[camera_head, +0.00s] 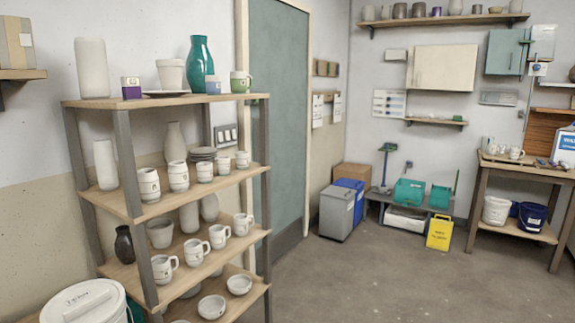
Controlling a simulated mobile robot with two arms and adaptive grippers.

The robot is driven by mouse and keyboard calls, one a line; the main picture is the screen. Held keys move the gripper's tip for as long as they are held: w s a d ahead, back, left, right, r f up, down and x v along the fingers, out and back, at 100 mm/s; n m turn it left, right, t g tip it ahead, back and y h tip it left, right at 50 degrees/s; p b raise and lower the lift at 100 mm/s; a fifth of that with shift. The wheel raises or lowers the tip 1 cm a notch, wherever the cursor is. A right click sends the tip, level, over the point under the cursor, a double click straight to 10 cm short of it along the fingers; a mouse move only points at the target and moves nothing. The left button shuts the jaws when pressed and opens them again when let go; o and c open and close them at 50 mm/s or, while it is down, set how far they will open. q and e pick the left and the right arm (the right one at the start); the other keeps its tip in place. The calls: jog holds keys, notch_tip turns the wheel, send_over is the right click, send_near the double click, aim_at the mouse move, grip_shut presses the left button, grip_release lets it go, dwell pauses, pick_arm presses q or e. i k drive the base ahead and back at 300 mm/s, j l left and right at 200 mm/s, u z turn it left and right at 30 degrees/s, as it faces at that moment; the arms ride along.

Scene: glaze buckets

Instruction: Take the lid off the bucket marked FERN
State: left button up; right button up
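A white bucket with a white lid (84,301) stands at the bottom left corner, cut off by the picture's lower edge. No marking can be read on the part that shows. A white bucket (496,210) and a dark blue bucket (531,219) stand on the lower shelf of the wooden table at the right. They are too small to read a name on. I cannot tell which bucket is marked FERN. Neither of my grippers is in view.
A wooden shelf rack (187,100) with mugs, bowls and vases stands close at the left, beside the lidded bucket. Grey and blue bins (338,213) and a yellow floor sign (440,232) stand farther back. The concrete floor (400,280) at centre right is clear.

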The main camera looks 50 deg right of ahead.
aim_at(98, 301)
jog(key=k+l+z, duration=0.1)
jog(key=l+z, duration=0.25)
jog(key=l, duration=0.45)
jog(key=l+z, duration=0.3)
jog(key=l, duration=0.5)
